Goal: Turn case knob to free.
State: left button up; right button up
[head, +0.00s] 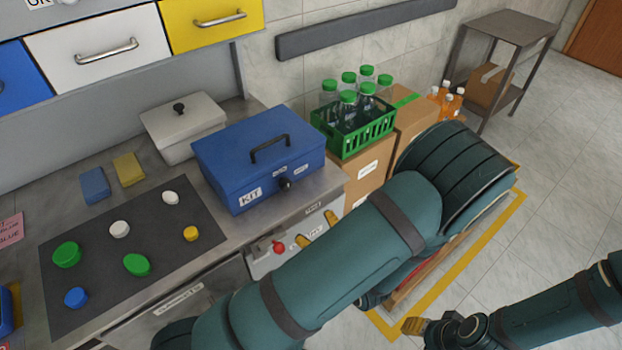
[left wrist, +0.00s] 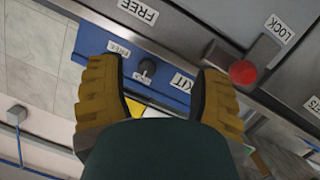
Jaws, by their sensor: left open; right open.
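The blue case (head: 240,160) stands closed on the steel counter, with a handle on its lid and a KIT label. Its black knob (head: 284,184) is on the front face, below two small labels. My left gripper (head: 317,229) is open and empty in front of the case, its yellow fingers partly hidden by my arm. In the left wrist view the knob (left wrist: 147,67) shows between the open fingers, beyond their tips and apart from them. One small label beside it appears to read FREE; its setting is unclear. My right gripper (head: 424,326) is open and empty over the floor.
A red-tipped lever (left wrist: 243,72) sits by larger FREE and LOCK labels on the counter front, near my left fingers. A grey lidded box (head: 180,130) stands beside the case. A green crate (head: 365,135) of capped bottles is to the right. A dark mat (head: 95,285) holds coloured caps.

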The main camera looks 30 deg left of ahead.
aim_at(288, 187)
pick_arm(q)
notch_tip(288, 187, up, 4)
jog(key=n+y, duration=0.2)
jog(key=y, duration=0.1)
jog(key=b+x, duration=0.1)
jog(key=x, duration=1.1)
jog(key=shift+w+a+f, duration=0.1)
jog(key=shift+w+a, duration=0.1)
jog(key=shift+a, duration=0.15)
grip_shut()
